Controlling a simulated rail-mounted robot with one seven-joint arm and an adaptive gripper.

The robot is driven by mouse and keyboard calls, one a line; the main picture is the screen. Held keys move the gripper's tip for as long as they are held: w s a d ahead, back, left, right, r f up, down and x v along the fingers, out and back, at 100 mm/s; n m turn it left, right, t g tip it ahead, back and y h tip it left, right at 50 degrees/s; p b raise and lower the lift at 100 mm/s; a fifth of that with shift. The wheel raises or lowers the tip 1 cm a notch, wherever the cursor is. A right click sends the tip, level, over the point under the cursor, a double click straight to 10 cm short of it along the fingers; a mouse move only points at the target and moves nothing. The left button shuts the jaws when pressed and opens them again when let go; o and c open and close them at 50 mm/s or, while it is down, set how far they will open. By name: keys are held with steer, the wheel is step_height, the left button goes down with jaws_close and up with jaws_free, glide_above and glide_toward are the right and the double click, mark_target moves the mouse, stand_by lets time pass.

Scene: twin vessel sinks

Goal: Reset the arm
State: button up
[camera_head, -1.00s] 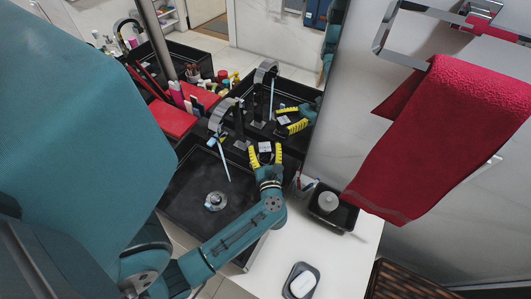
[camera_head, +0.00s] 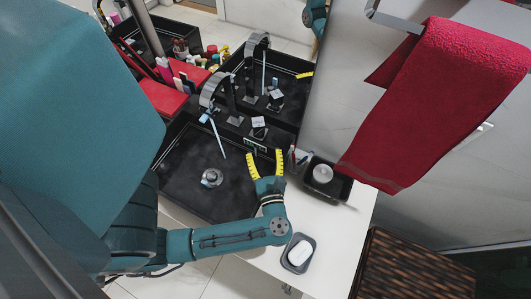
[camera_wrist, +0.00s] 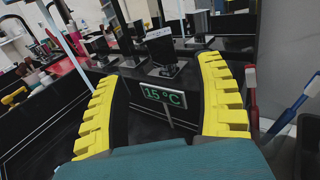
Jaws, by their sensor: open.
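My gripper (camera_head: 266,166) is open, with its yellow-padded fingers spread over the right edge of the black sink (camera_head: 185,178). In the wrist view the two yellow fingers (camera_wrist: 164,105) stand wide apart with nothing held between them. Beyond them a small display (camera_wrist: 163,95) reads 15 °C, and a dark tap base with a handle (camera_wrist: 163,52) stands behind it. In the head view this handle (camera_head: 259,128) is just past the fingertips, apart from them.
A soap dish (camera_head: 298,253) and a black tray with a round white item (camera_head: 323,174) stand on the white counter (camera_head: 318,216). Toothbrushes (camera_wrist: 288,108) are close to the right finger. A red towel (camera_head: 440,105) hangs at right. A light-blue stick (camera_head: 218,138) leans by the tap (camera_head: 213,88).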

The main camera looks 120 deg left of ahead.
stand_by(0.3)
steer(key=w+d+r+n+t+h, duration=0.1)
steer(key=w+r+n+t, duration=0.15)
steer(key=w+t, duration=0.9)
steer(key=w+d+r+n+t, duration=0.1)
steer(key=w+d+n+t, duration=0.15)
steer(key=w, duration=1.85)
steer(key=w+d+r+n+t+h, duration=0.5)
steer(key=w+d+r+t, duration=0.5)
steer(key=w+d+r, duration=0.55)
steer(key=w+d+r+t+h, duration=0.2)
steer(key=d+r+t+h, duration=0.15)
steer(key=d+r, duration=0.4)
steer(key=w+d+r+t+h, duration=0.15)
steer(key=d+r+h, duration=0.3)
steer(key=d, duration=0.55)
steer(key=s+r+t+p, duration=0.2)
steer(key=s+r+t, duration=0.15)
steer(key=r, duration=0.55)
steer(key=s+r+t+p, duration=0.2)
steer(key=s+r, duration=0.3)
steer(key=r, duration=0.5)
step_height(320, 180, up, 19)
steer(key=p, duration=2)
steer(key=shift+d+m, duration=0.35)
steer(key=shift+m, duration=0.05)
